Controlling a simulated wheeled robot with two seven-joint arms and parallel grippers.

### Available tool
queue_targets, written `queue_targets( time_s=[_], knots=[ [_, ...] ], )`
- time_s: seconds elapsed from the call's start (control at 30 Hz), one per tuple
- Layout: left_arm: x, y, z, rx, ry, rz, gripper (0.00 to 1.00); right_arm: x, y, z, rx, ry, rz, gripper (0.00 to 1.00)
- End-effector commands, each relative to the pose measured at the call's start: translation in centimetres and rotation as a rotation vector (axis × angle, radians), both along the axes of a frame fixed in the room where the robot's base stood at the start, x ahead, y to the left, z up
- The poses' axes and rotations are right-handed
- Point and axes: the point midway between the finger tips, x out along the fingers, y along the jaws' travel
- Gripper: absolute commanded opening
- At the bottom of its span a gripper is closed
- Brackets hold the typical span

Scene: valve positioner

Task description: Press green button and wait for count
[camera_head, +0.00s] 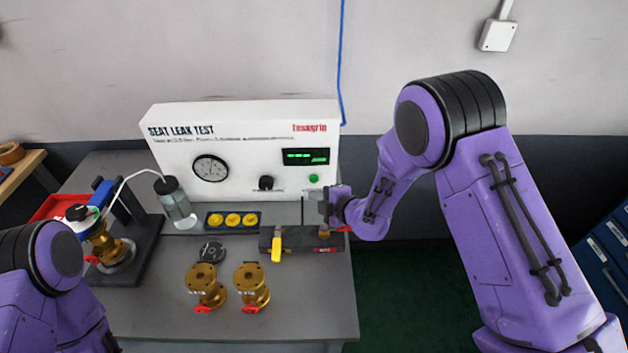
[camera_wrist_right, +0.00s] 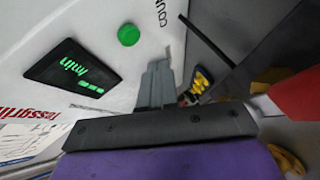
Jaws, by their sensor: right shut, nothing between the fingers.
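The green button (camera_head: 313,178) is on the front of the white seat leak test panel (camera_head: 240,187), at its right side below a dark display (camera_head: 306,157) with green digits too small to read. In the right wrist view the round green button (camera_wrist_right: 128,34) is fully visible beside the display (camera_wrist_right: 72,76). My right gripper (camera_head: 328,205) is near the panel's lower right corner, below and right of the button. In the wrist view its fingers (camera_wrist_right: 157,84) are shut and empty, with a visible gap to the button. My left gripper is out of view.
A black knob (camera_head: 266,183) and a gauge (camera_head: 210,168) are on the panel. Below my right gripper lies a dark fixture (camera_head: 300,239) with a yellow handle. Two brass valves (camera_head: 252,286) stand in front. A bottle (camera_head: 176,206) stands at left.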

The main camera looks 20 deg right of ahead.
Motion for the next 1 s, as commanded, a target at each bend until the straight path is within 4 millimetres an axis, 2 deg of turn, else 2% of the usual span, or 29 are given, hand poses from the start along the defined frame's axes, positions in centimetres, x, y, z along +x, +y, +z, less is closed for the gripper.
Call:
queue_targets(
  time_s=[0.1, 0.3, 1.0],
  knots=[
    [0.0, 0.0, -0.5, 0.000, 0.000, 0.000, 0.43, 1.4, -0.3, -0.2, -0.001, -0.001, 0.003, 0.00],
    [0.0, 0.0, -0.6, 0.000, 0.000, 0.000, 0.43, 2.4, -0.7, -0.1, -0.001, 0.001, 0.001, 0.00],
    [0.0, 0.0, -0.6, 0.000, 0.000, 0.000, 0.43, 2.5, -0.7, 0.0, -0.001, 0.000, 0.002, 0.00]
  ],
)
